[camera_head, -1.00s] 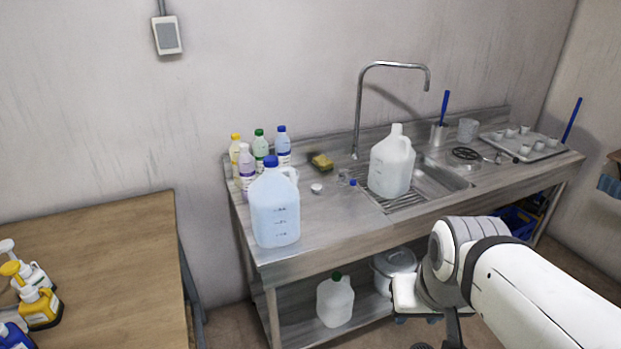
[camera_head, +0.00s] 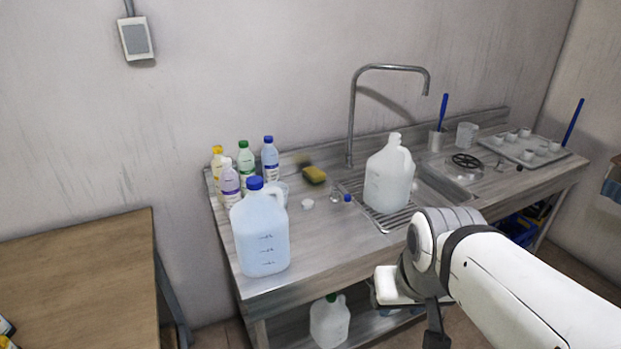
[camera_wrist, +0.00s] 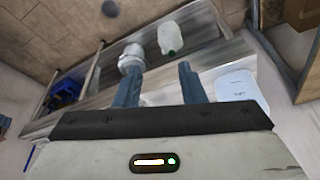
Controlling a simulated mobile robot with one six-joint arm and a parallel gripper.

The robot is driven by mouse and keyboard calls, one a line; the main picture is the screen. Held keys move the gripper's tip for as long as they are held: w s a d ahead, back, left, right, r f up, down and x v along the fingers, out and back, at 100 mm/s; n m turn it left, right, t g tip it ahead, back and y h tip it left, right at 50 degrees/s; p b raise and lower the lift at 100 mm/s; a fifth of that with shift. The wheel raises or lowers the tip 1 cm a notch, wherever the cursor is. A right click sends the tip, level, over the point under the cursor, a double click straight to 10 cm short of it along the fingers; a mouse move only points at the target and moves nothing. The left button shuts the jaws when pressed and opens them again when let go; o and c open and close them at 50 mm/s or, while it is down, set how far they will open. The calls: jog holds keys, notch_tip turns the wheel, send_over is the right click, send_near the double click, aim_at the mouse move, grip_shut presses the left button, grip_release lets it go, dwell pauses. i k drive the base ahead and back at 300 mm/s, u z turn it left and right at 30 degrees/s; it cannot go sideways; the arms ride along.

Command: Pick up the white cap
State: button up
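The white cap (camera_head: 307,204) is small and lies on the counter in the head view, right of the large blue-capped jug (camera_head: 262,240) and in front of the yellow sponge (camera_head: 314,175). I cannot make out the cap in the wrist view. My gripper (camera_wrist: 160,72) shows in the wrist view with its two blue-grey fingers apart and nothing between them. In the head view my arm reaches in from the lower right, in front of the counter and away from the cap; the fingertips are not clear there.
A white jug (camera_head: 389,175) stands by the sink below the tall faucet (camera_head: 352,110). Several bottles (camera_head: 229,182) stand behind the blue-capped jug. A small blue-capped vessel (camera_head: 346,198) lies right of the cap. A green-capped jug (camera_head: 329,322) stands on the lower shelf. A wooden table (camera_head: 85,275) is at left.

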aim_at(307, 204)
jog(key=u, duration=0.05)
jog(key=i, duration=1.05)
